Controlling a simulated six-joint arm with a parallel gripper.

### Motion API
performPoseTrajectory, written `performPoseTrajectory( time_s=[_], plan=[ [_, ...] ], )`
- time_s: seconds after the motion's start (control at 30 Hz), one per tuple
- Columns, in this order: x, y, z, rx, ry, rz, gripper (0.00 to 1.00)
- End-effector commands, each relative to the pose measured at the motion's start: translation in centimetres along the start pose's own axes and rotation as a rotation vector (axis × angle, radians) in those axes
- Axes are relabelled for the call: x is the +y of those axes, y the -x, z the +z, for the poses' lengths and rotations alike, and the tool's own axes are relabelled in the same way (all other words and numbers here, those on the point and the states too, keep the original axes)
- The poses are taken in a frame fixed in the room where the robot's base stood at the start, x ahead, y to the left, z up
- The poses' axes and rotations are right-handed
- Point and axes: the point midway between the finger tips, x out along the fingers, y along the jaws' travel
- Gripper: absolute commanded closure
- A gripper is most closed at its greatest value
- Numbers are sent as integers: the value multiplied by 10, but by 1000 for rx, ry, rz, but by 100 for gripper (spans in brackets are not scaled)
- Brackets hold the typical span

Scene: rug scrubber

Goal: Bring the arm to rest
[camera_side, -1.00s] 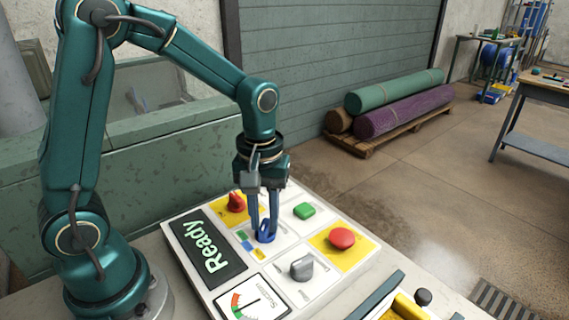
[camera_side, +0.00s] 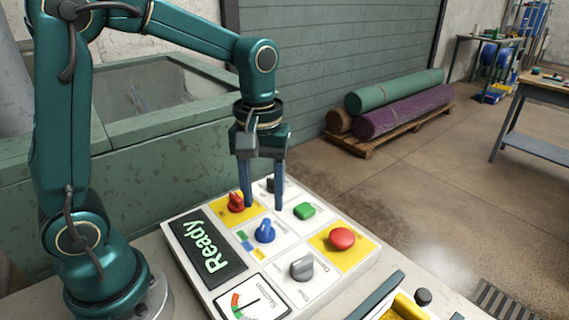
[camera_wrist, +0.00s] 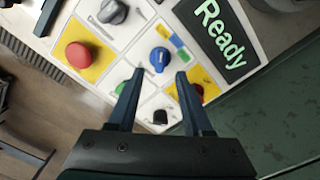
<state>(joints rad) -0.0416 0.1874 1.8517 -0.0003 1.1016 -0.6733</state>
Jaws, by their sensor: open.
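My gripper (camera_side: 263,200) is open and empty above the control panel (camera_side: 325,278). Its two blue fingers are spread apart, with the blue knob (camera_side: 264,231) nearer the camera and clear of them in the side view. In the wrist view the blue knob (camera_wrist: 160,59) lies ahead of the open fingertips (camera_wrist: 156,80), with nothing between them. The panel's display (camera_side: 208,247) reads "Ready". The red knob (camera_side: 236,202), green button (camera_side: 304,211), red mushroom button (camera_side: 342,238) and grey knob (camera_side: 302,268) are in view. A black knob (camera_wrist: 160,117) shows between the fingers in the wrist view.
A gauge (camera_side: 249,302) sits at the panel's front corner. A yellow part with a dark knob (camera_side: 423,297) stands at the lower right. A green tub (camera_side: 150,120) is behind my arm. Rolled rugs (camera_side: 405,112) lie on a pallet.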

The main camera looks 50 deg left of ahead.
Motion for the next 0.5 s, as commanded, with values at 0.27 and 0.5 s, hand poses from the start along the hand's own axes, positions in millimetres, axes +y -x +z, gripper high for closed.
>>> performPoseTrajectory(
  time_s=[0.27, 0.5],
  plan=[
    [1, 6, -1, 19, -2, 16, 50],
    [-8, 44, 16, 143, -52, 112, 50]
  ],
)
